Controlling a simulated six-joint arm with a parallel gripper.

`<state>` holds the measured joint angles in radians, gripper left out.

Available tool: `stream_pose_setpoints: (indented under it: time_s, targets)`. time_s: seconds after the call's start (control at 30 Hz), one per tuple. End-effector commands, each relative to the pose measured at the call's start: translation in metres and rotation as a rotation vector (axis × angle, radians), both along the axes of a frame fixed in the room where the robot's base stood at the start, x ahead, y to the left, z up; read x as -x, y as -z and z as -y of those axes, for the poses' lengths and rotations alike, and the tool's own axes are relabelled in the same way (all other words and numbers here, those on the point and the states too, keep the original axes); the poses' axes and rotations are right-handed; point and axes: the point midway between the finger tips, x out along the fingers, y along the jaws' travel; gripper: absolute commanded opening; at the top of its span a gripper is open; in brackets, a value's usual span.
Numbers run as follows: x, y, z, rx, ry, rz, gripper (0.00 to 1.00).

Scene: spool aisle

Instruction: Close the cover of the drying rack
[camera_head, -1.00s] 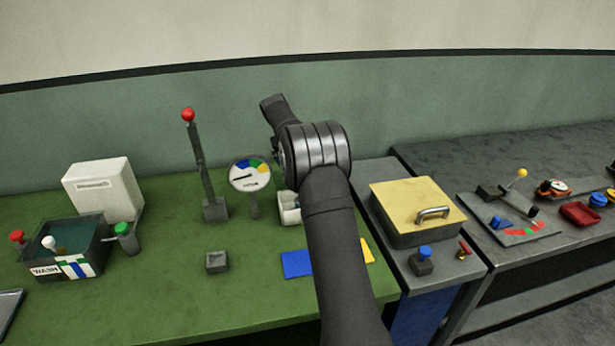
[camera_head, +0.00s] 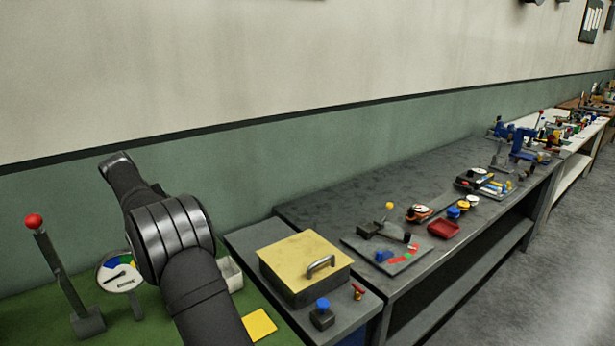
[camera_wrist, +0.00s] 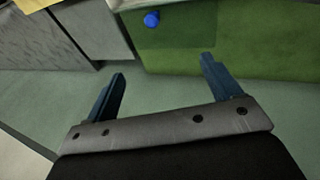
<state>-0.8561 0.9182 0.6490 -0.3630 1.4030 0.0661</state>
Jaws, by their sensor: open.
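I cannot pick out a drying rack for certain in either view. The one covered thing that shows clearly is a grey box with a yellow lid (camera_head: 302,262) and a metal handle (camera_head: 320,266); its lid lies flat, shut, on the box. My gripper (camera_wrist: 163,88) shows in the wrist view with its two blue fingers wide apart and nothing between them. In the head view only my arm shows, left of the yellow-lidded box and apart from it in the picture; the fingers are not visible there.
A blue knob (camera_head: 322,304) and a small red valve (camera_head: 358,291) stand before the box. A red-tipped lever (camera_head: 58,270) and a dial (camera_head: 119,272) stand left. A dark bench (camera_head: 350,203) with several devices runs right. A blue round knob (camera_wrist: 151,19) shows in the wrist view.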

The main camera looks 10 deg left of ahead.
Motion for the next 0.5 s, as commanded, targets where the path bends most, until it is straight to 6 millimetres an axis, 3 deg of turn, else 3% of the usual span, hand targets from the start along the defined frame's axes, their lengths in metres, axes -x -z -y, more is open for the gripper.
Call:
stream_pose_setpoints:
  time_s: [0.03, 0.2, 0.4, 0.5]
  targets:
    - [0.0, 0.0, 0.0, 0.0, 0.0, 0.0, 0.72]
    - [-0.005, 0.004, 0.002, -0.014, 0.0, -0.012, 0.39]
    - [-0.042, 0.028, 0.015, -0.184, -0.016, -0.104, 0.0]
    - [-0.06, 0.035, 0.019, -0.276, -0.02, -0.134, 0.0]
